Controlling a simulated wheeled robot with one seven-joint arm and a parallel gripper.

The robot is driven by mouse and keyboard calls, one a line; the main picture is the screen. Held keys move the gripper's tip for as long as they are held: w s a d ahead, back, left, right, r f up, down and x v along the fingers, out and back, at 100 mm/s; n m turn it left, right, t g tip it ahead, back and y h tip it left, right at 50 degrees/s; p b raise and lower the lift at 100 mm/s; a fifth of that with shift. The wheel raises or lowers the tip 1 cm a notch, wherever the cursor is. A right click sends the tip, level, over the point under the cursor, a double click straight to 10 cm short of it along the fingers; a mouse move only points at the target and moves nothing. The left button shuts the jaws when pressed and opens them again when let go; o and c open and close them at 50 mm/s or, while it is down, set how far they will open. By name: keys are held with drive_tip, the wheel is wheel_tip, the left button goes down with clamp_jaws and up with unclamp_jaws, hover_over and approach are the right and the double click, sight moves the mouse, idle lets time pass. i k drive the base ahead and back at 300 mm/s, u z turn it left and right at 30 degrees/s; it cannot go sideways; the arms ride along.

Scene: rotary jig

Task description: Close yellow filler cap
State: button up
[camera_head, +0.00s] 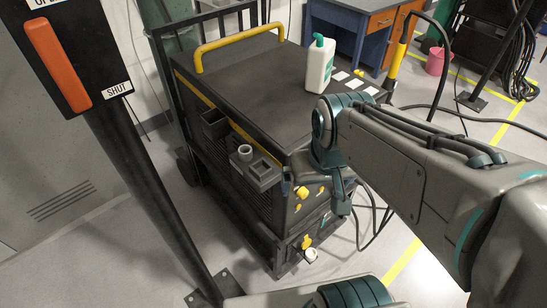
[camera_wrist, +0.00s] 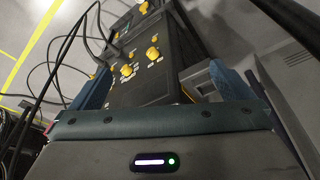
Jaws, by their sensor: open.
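The yellow filler cap (camera_head: 306,241) is low on the front of the dark machine (camera_head: 240,85). It stands up just above a round white opening (camera_head: 311,254), apparently the filler neck, which is uncovered. In the wrist view a yellow part at the top edge (camera_wrist: 144,7) appears to be this cap, beside something pale. My gripper (camera_head: 315,196) is in front of the machine's upper front panel, above the cap and apart from it. In the wrist view its two blue fingers (camera_wrist: 164,86) are wide apart with nothing held between them.
Yellow knobs (camera_head: 302,192) are on the front panel near my gripper. A white bottle (camera_head: 319,65) stands on the machine top. Grey holders (camera_head: 255,167) hang on its side. A black post with an orange handle (camera_head: 57,65) stands at left. Cables lie on the floor at right.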

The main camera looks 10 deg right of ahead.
sight(307, 241)
drive_tip(key=u, duration=1.2)
drive_tip(key=k, duration=1.9)
drive_tip(key=z, duration=0.4)
drive_tip(key=i, duration=1.25)
drive_tip(key=z, duration=0.4)
